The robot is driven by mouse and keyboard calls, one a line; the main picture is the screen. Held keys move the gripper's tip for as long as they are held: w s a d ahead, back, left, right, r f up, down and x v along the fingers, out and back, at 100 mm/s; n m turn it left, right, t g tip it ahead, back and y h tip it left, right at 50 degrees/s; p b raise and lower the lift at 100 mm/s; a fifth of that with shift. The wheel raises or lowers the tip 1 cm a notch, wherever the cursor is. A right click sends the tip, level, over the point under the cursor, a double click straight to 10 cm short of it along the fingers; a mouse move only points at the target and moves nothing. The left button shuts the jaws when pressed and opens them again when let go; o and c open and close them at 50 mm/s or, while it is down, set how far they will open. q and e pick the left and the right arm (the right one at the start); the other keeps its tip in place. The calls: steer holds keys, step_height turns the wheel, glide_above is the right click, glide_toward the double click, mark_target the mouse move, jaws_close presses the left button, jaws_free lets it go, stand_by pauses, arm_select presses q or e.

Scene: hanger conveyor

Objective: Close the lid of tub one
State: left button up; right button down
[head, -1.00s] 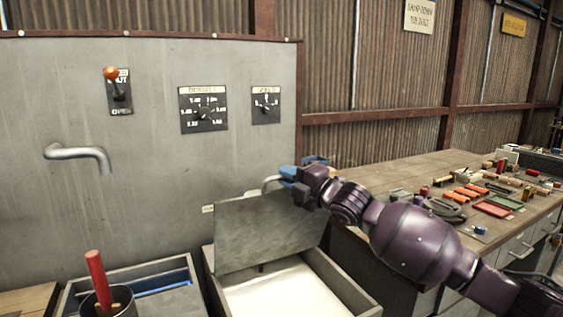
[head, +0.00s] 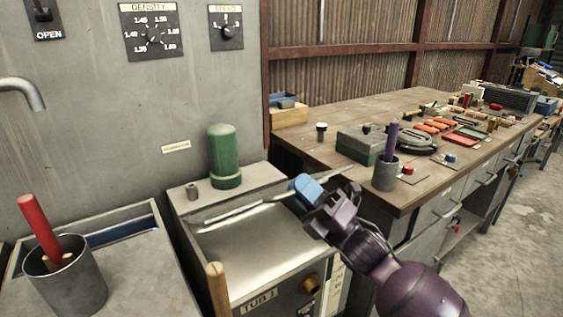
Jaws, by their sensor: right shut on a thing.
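Tub one (head: 312,262) is a grey metal box with a "TUB 1" label (head: 259,302) on its front. Its lid (head: 250,208) shows almost edge-on as a thin, pale strip. It is tilted, and the pale inside of the tub (head: 262,245) shows below it. My right gripper (head: 307,191), with blue fingertips, is shut at the right part of the lid; the exact grip point is hidden. My left gripper is out of view.
A green cylinder (head: 224,158) stands behind the lid. A grey pot (head: 68,283) with a red-handled tool (head: 40,224) is at the left. A wooden stick (head: 217,288) rises in front of the tub. The cluttered workbench (head: 330,105) is at the right.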

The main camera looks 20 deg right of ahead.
arm_select(q)
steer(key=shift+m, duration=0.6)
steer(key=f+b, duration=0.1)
steer(key=b, duration=0.1)
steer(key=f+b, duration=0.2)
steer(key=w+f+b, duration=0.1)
steer(key=b, duration=0.1)
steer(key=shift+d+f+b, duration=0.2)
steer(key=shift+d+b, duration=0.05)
steer(key=shift+b, duration=0.15)
arm_select(e)
steer(key=s+d+f+n+y, duration=0.1)
steer(key=s+f+n+y, duration=0.2)
steer(key=f, duration=1.2)
steer(key=s, duration=0.2)
steer(key=shift+s+f, duration=0.15)
steer(key=shift+s, duration=0.15)
steer(key=shift+d, duration=0.1)
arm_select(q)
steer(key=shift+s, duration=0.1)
